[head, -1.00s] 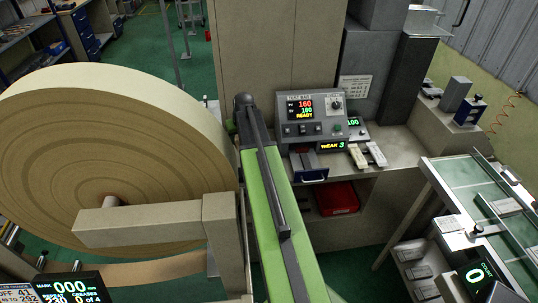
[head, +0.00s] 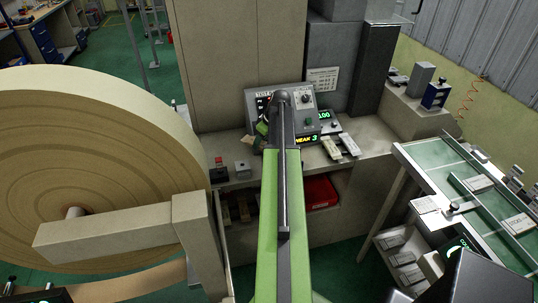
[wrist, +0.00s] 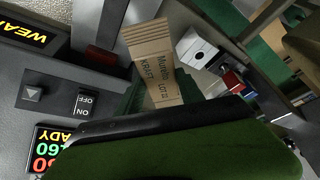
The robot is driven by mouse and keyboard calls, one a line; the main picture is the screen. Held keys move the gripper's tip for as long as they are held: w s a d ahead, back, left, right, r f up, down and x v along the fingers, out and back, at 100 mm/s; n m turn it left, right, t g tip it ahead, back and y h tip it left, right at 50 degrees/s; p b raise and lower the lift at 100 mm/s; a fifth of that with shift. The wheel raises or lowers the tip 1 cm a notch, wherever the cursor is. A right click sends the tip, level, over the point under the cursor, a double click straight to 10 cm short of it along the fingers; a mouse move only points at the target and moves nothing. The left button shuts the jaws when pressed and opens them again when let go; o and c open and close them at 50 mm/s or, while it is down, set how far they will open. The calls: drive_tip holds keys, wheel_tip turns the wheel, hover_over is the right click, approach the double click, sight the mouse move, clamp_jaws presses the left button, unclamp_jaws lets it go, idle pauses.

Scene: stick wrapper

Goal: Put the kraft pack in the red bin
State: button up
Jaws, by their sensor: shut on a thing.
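The kraft pack (wrist: 153,65) is a small tan packet with printed lettering and a ridged end. In the wrist view it sticks out tilted beyond my dark green gripper, which is shut on it. In the head view my gripper (head: 263,129) is at the far end of my arm, in front of the tester, mostly hidden by the arm. The red bin (head: 320,191) sits on the shelf under the bench, just right of my arm and below the gripper. Its left part is hidden by the arm, and it is not visible in the wrist view.
The tester (head: 310,103) stands on the bench behind my gripper. Two pale sticks (head: 340,147) lie right of it. A red-button box (head: 218,170) and a grey box (head: 242,169) sit left. A large paper roll (head: 90,150) fills the left; a green-topped table (head: 465,190) stands right.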

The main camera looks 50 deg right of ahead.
drive_tip(key=shift+s+d+f, duration=0.15)
drive_tip(key=shift+s+d, duration=0.35)
drive_tip(key=shift+s, duration=0.1)
drive_tip(key=b, duration=0.7)
hover_over(239, 157)
drive_tip(key=s, duration=0.2)
wheel_tip(239, 157, down, 7)
drive_tip(key=shift+w, duration=0.25)
wheel_tip(239, 157, down, 4)
drive_tip(key=b, duration=0.4)
drive_tip(key=shift+f, duration=0.2)
drive_tip(key=shift+r, duration=0.25)
drive_tip(key=shift+f, duration=0.2)
drive_tip(key=o, duration=1)
drive_tip(key=shift+r, duration=0.1)
